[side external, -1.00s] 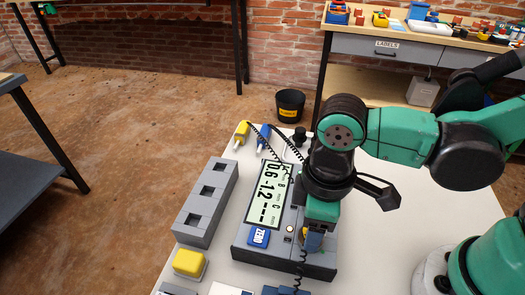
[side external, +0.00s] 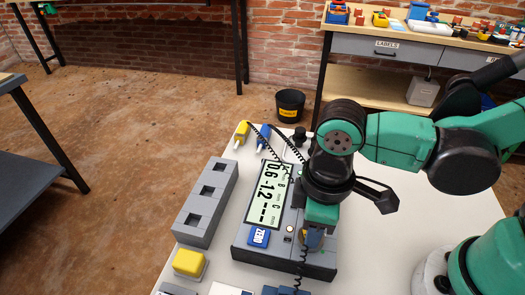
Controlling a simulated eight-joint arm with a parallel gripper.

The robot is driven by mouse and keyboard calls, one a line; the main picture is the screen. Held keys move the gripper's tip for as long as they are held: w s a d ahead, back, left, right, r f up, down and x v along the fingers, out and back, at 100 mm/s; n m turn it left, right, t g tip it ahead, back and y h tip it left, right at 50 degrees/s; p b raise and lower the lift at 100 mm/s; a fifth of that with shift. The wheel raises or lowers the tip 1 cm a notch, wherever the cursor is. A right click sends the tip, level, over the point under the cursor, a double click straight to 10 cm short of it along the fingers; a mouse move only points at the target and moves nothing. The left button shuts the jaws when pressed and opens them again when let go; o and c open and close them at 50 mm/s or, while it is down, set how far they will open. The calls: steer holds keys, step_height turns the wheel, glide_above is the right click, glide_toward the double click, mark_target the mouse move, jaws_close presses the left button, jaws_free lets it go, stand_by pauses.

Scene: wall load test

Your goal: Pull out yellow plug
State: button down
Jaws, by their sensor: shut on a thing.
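The grey measuring device (side external: 250,254) lies on the white table, with a lit display and a blue ZERO button. My gripper (side external: 313,239) is down at the device's right side, by its front corner. It is shut on a small yellow piece (side external: 303,233), which appears to be the yellow plug. The fingers hide most of it, so I cannot tell how far it sits in the device. A dark coiled cord (side external: 301,268) hangs below it at the front. A yellow probe (side external: 241,133) and a blue probe (side external: 262,136) with coiled cords lie behind the device.
A grey block with square holes (side external: 194,233) stands left of the device. A yellow-topped block (side external: 188,262) is near the front left. A small black knob (side external: 299,136) stands behind. The white table (side external: 415,220) is clear to the right of my gripper.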

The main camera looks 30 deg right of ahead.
steer(key=shift+r, duration=0.25)
stand_by(0.3)
steer(key=shift+r, duration=1.1)
steer(key=shift+r, duration=2.3)
